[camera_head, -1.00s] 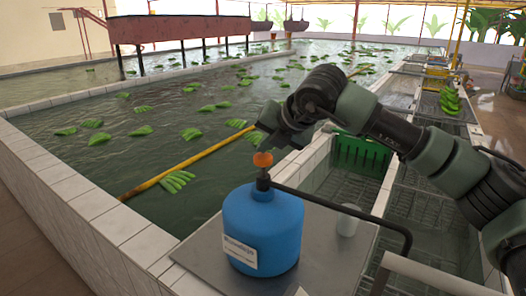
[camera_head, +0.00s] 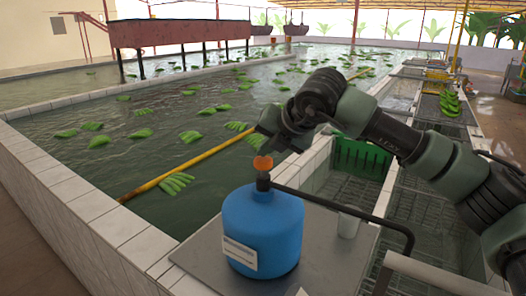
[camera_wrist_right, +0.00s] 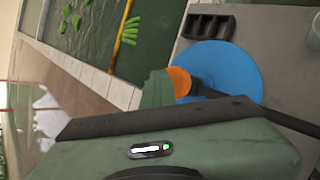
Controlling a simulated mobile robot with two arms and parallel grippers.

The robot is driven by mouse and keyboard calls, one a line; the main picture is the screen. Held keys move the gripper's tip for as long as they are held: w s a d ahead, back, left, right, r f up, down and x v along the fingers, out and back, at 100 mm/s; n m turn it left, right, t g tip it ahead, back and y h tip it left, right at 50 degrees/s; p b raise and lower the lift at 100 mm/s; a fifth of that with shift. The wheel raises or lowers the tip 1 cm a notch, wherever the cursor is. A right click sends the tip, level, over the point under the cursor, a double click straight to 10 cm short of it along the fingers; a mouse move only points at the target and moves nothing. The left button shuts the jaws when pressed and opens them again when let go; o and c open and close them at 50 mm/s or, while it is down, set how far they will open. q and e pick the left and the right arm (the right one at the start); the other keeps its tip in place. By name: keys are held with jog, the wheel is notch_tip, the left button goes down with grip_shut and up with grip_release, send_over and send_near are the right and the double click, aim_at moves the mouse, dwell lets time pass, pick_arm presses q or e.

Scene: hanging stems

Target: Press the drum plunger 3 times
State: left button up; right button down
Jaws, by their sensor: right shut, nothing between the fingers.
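The blue drum (camera_head: 262,230) stands upright on the grey metal table, with a white label on its front. Its orange plunger (camera_head: 263,163) sits on a black neck at the top, with a black spout pipe running off to the right. My right gripper (camera_head: 268,146) is shut and empty, just above the plunger; I cannot tell whether it touches. In the right wrist view the gripper tip (camera_wrist_right: 157,88) shows beside the orange plunger (camera_wrist_right: 180,82), over the blue drum (camera_wrist_right: 225,68). My left gripper is not in view.
A white cup (camera_head: 349,221) stands on the table (camera_head: 330,262) right of the drum. A dark slotted holder (camera_wrist_right: 209,26) shows in the right wrist view. Behind lies a tiled water basin with floating green bananas and a yellow pole (camera_head: 190,162). A green crate (camera_head: 361,156) is at the right.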

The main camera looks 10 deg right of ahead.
aim_at(266, 160)
jog(key=shift+f, duration=0.5)
jog(key=shift+w+r+p, duration=0.1)
jog(key=shift+r+p, duration=0.3)
jog(key=shift+r, duration=1.15)
jog(key=shift+d, duration=0.1)
jog(key=shift+r+p, duration=0.3)
jog(key=shift+r, duration=0.45)
jog(key=shift+r+p, duration=0.8)
jog(key=shift+r, duration=1.5)
